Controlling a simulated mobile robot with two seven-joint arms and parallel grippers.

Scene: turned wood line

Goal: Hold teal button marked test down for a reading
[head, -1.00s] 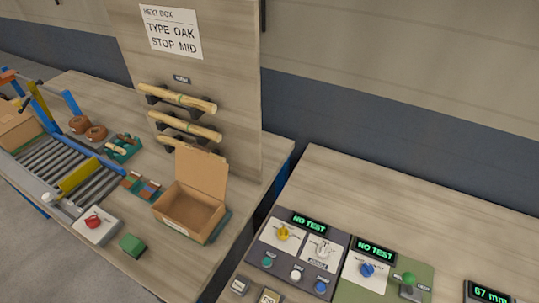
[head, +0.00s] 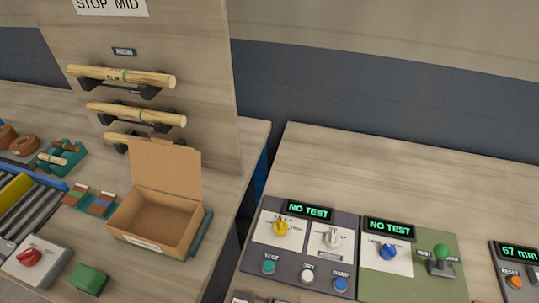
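The teal button (head: 268,266) sits at the lower left of a dark grey control panel (head: 252,283) on the right-hand table in the head view. The small label by it is hard to read but looks like TEST. A white button (head: 307,275) and a blue button (head: 340,284) stand in the same row. Above them are a yellow knob (head: 281,228) and a white knob (head: 332,237). The panel's display (head: 308,212) reads NO TEST in green. Neither of my grippers is in view.
A green panel (head: 405,286) with a blue knob (head: 388,252), a green-topped lever (head: 441,252) and its own NO TEST display adjoins on the right. Farther right, a display (head: 519,253) reads 67 mm. An open cardboard box (head: 160,215) stands on the left table, across a gap.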

